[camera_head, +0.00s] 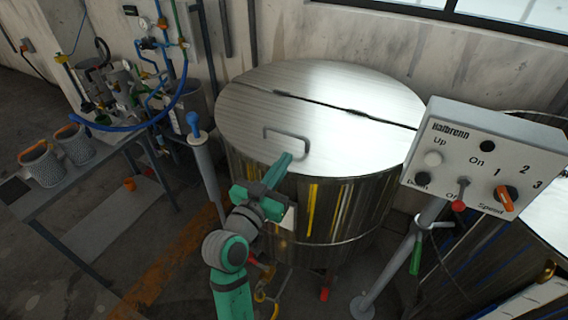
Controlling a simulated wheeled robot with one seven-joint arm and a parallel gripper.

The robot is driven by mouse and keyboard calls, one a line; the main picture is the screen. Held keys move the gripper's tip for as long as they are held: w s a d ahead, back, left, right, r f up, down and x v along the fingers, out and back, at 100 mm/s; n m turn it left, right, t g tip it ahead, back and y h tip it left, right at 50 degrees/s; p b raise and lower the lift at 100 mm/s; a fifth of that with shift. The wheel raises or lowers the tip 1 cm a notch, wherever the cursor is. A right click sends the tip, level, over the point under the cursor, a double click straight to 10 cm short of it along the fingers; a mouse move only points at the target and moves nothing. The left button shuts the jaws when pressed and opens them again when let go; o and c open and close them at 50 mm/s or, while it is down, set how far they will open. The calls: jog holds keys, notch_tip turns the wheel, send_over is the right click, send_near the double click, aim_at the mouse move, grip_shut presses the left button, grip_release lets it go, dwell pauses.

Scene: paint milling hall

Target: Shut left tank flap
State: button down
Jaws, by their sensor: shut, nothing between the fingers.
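The left tank (330,215) is a shiny steel drum in the middle of the view. Its round lid (345,85) is split by a dark seam running from upper left to right. The front half is the flap (340,140), with a grey bar handle (285,134). The flap lies flat, about level with the back half; a thin dark gap shows along the seam. My gripper (286,160) is teal, shut and empty, at the flap's front edge just below the handle. I cannot tell whether it touches the flap.
A control box (485,155) on a post stands right of the tank, before a second tank (535,230). A blue-topped post (205,165) stands close on the left. A bench (75,185) with two patterned buckets is farther left. A wall is behind.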

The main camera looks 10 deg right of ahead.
jog(key=v, duration=0.9)
jog(key=shift+s+r, duration=0.2)
jog(key=shift+r, duration=0.4)
jog(key=shift+a, duration=0.15)
jog(key=s+a+f+n+t+y, duration=0.1)
jog(key=s+f+n+y, duration=0.45)
jog(key=f, duration=0.55)
jog(key=s+a+f+n+t+y, duration=0.1)
jog(key=s+a+f+n+y, duration=0.1)
jog(key=s+f+n+y, duration=0.6)
jog(key=s+a+f+m, duration=0.1)
jog(key=s+f+m, duration=0.1)
jog(key=s, duration=0.8)
jog(key=s+a+f+m+g+h, duration=0.1)
jog(key=s+a+f+m, duration=0.1)
jog(key=s, duration=0.8)
jog(key=shift+s+f+m, duration=0.15)
jog(key=shift+f+m, duration=0.35)
jog(key=shift+m, duration=0.25)
